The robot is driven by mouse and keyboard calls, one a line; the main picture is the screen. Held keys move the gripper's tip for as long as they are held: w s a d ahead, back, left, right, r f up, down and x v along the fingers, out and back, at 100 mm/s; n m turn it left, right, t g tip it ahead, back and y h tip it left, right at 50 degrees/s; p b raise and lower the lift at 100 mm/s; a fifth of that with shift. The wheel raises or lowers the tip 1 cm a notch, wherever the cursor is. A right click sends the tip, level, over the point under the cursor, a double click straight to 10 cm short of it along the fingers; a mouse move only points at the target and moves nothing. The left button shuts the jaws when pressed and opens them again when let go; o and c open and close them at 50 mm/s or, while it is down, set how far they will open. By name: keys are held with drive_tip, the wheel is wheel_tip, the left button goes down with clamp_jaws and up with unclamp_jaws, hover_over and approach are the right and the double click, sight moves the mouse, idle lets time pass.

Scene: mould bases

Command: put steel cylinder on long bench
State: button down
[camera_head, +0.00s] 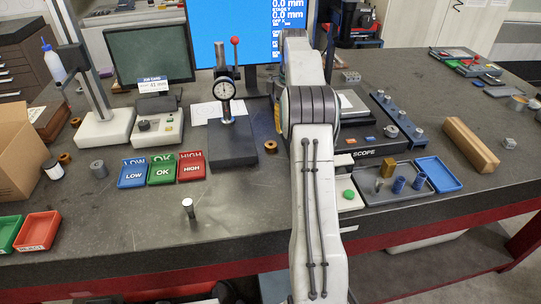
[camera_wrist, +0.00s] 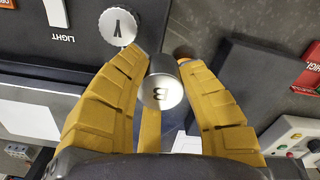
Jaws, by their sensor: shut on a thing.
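A steel cylinder (camera_wrist: 160,92) is between the yellow fingers of my gripper (camera_wrist: 166,62) in the wrist view. Its bright round end with a dark mark faces the camera. The fingers are shut on it. In the head view my arm hides the cylinder and nearly all of the gripper. The long grey bench (camera_head: 250,215) with a red front edge fills the head view. A small steel pin (camera_head: 188,207) stands on its open front part. I cannot tell whether the held cylinder touches anything below.
Near my arm are a dial gauge stand (camera_head: 228,110), blue LOW (camera_head: 132,178), green OK (camera_head: 161,175) and red HIGH (camera_head: 192,172) trays, and a grey tray (camera_head: 375,197) with small cylinders. A round knob (camera_wrist: 118,26) sits by a LIGHT label. The bench's front middle is mostly clear.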

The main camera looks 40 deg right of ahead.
drive_tip(key=p, duration=0.2)
hover_over(265, 165)
drive_tip(key=d, duration=0.2)
drive_tip(key=f, duration=0.3)
drive_tip(key=shift+s+a+f, duration=0.1)
drive_tip(key=shift+a+f, duration=0.1)
drive_tip(key=shift+f, duration=0.15)
drive_tip(key=shift+a+f, duration=0.6)
drive_tip(key=shift+a, duration=0.15)
drive_tip(key=f+p, duration=0.1)
drive_tip(key=p, duration=0.2)
drive_tip(key=shift+f, duration=0.4)
drive_tip(key=shift+f+p, duration=0.95)
drive_tip(key=shift+f, duration=0.25)
drive_tip(key=c, duration=0.9)
unclamp_jaws()
drive_tip(key=shift+f, duration=0.1)
